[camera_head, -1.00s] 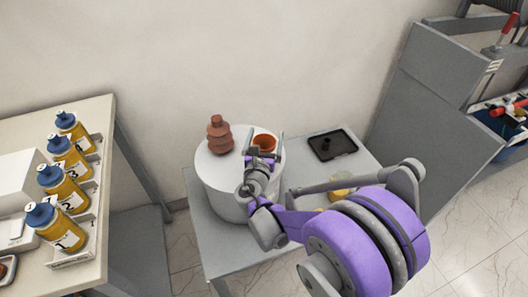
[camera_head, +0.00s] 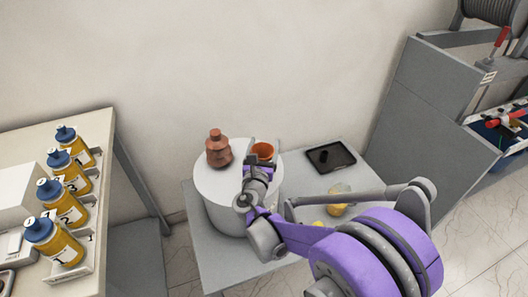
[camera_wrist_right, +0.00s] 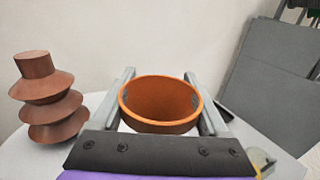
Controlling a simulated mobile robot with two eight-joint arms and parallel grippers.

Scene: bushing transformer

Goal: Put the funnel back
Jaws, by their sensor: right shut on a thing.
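The funnel (camera_head: 263,152) is an orange, round, open-topped piece at the right side of the white drum top (camera_head: 208,185). My right gripper (camera_head: 265,147) has its two grey fingers on either side of it and is shut on it. In the right wrist view the funnel (camera_wrist_right: 160,105) sits upright between the fingers, its wide mouth up. Its lower part is hidden, so I cannot tell whether it touches the drum. My left gripper is not in view.
A brown ribbed bushing (camera_head: 218,150) stands on the drum left of the funnel. A black tray (camera_head: 331,157) and a yellow-filled container (camera_head: 338,202) are on the grey table (camera_head: 215,262). Numbered yellow bottles (camera_head: 65,205) stand on the left bench.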

